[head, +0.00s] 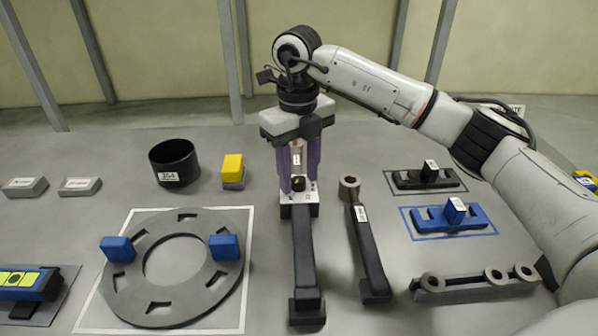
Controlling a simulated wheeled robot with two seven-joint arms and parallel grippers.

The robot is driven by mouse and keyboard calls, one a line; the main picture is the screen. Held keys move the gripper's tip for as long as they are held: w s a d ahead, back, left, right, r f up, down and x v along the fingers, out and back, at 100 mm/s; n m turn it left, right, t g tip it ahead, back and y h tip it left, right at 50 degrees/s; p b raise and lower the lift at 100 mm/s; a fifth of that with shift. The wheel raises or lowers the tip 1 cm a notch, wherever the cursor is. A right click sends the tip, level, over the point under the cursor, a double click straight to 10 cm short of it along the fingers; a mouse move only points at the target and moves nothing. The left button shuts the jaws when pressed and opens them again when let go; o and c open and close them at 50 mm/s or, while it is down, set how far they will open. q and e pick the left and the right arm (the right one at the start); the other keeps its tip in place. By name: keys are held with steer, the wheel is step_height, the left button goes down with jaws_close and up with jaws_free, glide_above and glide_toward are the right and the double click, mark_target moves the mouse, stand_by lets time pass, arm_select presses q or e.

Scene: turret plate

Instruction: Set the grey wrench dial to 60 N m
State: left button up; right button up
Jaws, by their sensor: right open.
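A dark grey wrench-like tool (304,250) lies lengthwise in the middle of the table. A white dial face (310,196) with small dark marks sits at its far end, with a small dark and yellow piece on it. The dial's setting is too small to read. My right gripper (299,184) points straight down over the dial. Its two purple fingers are apart, one to each side of the dial's middle; whether they touch it I cannot tell. My left gripper is not in view.
A second dark wrench (369,250) with a ring head lies close on the right. A grey ring plate (170,307) with blue blocks lies left. A black cup (174,155) and yellow block (233,164) stand behind; blue (470,222) and black holders are right.

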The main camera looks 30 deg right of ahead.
mark_target(299, 180)
step_height(299, 180, up, 10)
steer(key=shift+r, duration=0.15)
stand_by(0.3)
stand_by(0.4)
